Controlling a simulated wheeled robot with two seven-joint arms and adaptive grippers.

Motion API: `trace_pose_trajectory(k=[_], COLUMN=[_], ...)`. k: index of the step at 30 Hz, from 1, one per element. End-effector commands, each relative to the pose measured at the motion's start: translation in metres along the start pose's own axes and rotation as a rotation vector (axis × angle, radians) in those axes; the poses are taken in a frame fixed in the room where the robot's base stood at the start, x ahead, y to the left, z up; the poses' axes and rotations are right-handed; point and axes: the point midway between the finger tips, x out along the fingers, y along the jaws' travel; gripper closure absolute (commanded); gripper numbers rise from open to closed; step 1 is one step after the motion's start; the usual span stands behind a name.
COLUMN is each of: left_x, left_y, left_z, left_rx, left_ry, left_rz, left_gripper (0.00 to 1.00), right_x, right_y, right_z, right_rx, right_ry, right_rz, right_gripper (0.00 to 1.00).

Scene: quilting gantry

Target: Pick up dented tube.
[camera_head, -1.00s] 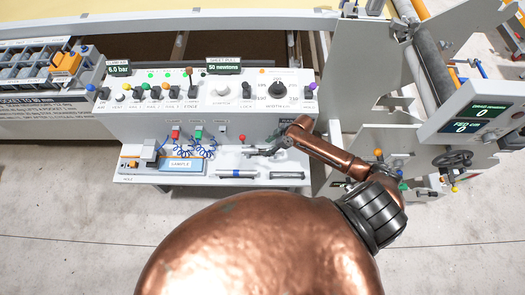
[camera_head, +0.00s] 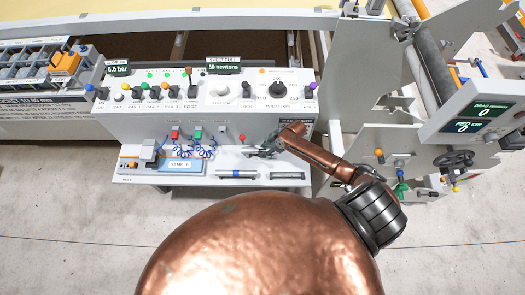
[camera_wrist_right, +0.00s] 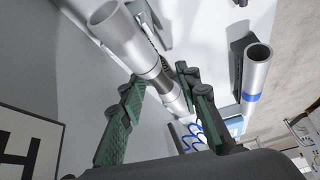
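In the right wrist view, a bare silver tube (camera_wrist_right: 125,35) runs from the upper left down between the green-padded fingers of my right gripper (camera_wrist_right: 160,76). The fingers are apart, one on each side of it, with narrow gaps; I cannot tell if either touches. A dark patch shows on the tube between the fingertips; I cannot tell if it is a dent. In the head view, my right gripper (camera_head: 262,150) is low over the console's front shelf and hides much of that tube. A second silver tube with a blue band (camera_head: 237,174) lies in front of it. My left gripper is not in view.
The shelf also carries a blue sample tray (camera_head: 181,167) on the left and a dark empty-looking cradle (camera_head: 287,175) on the right. A red-knobbed lever (camera_head: 242,139) stands close to the gripper. The console face (camera_head: 220,118) with knobs rises behind.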

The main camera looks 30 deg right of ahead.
Motion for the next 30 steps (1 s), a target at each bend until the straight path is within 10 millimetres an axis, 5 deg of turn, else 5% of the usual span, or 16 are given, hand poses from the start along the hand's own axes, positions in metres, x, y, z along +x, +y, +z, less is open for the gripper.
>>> trace_pose_trajectory(k=[12,23,30], left_x=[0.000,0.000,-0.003], left_y=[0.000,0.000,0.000], left_z=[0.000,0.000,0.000], left_rx=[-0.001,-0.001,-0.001], left_ry=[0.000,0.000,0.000], left_rz=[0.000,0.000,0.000], left_gripper=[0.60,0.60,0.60], right_x=[0.000,-0.003,-0.027], right_y=[-0.001,-0.001,-0.001], right_z=[0.000,-0.002,-0.016], right_rx=[0.001,0.001,-0.002], right_ry=[0.000,0.001,0.002], right_rz=[-0.001,-0.003,-0.001], right_gripper=[0.99,1.00,1.00])
